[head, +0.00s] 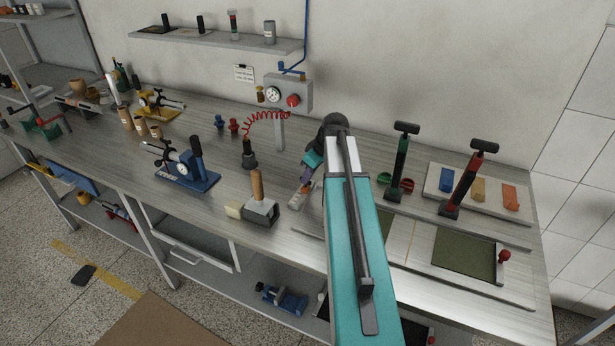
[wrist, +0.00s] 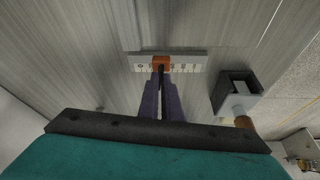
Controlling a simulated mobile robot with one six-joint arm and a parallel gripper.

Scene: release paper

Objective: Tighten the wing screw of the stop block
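In the wrist view the stop block (wrist: 161,59) is a small orange block on a pale metal bar with scale marks (wrist: 195,62). A thin dark piece, perhaps the wing screw (wrist: 161,69), stands at the block's near side. My gripper (wrist: 162,78) has its two purple fingers close together, with their tips at this dark piece. Whether they touch or grip it is too small to tell. In the head view my gripper (head: 305,184) reaches down to the bar (head: 298,201) on the bench, and the fingertips and screw are hard to make out.
A grey box-shaped piece with a wooden handle (head: 257,187) stands left of the bar in the head view. A blue press with a gauge (head: 187,176) is farther left. Two upright hand pumps (head: 398,165) (head: 463,188) stand right of my arm. Bench between is partly clear.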

